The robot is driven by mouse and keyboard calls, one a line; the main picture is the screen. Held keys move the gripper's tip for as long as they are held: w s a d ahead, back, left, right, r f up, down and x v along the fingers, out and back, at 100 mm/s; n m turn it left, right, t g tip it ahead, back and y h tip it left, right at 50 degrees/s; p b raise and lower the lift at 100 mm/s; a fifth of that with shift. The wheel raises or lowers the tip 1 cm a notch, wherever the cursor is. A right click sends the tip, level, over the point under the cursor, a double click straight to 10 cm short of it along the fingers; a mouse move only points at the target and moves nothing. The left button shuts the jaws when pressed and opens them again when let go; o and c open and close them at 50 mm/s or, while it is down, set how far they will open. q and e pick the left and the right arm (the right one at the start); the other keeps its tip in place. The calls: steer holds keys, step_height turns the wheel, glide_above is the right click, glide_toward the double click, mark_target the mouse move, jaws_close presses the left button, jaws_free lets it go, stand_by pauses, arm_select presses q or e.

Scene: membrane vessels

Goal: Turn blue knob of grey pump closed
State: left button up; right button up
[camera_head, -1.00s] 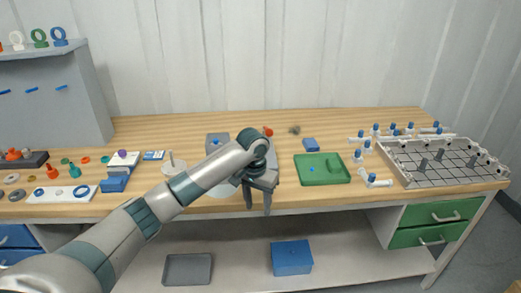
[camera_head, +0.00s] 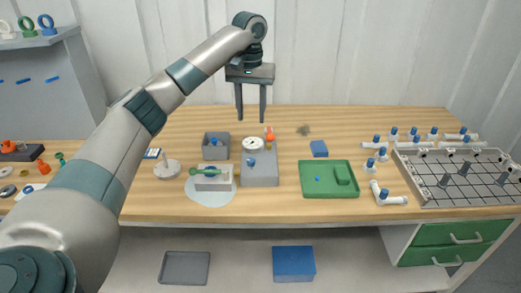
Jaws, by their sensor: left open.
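The grey pump (camera_head: 260,174) is a grey block on the table, near the middle of the head view. A white round gauge (camera_head: 253,143) sits at its upper left and an orange knob (camera_head: 270,136) at its upper right. The small blue knob (camera_head: 251,162) shows on its top, below the gauge. My left gripper (camera_head: 252,115) is open and empty, fingers pointing down, raised above and behind the pump, apart from it. My right gripper is not in view.
A grey bin (camera_head: 216,153) and a white block with a green-handled part (camera_head: 213,183) stand left of the pump. A green tray (camera_head: 312,192) and a blue block (camera_head: 319,149) are to its right. White pipe fittings and a grey rack (camera_head: 430,196) fill the right.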

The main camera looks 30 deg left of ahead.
arm_select(q)
steer(key=shift+s+a+r, duration=0.1)
steer(key=shift+s+r, duration=0.3)
steer(key=shift+r, duration=0.1)
steer(key=shift+w, duration=0.1)
steer(key=p, duration=0.4)
glide_toward(251, 160)
step_height(251, 160, down, 8)
steer(key=shift+a+f, duration=0.1)
steer(key=shift+f, duration=0.15)
steer(key=c, duration=1.1)
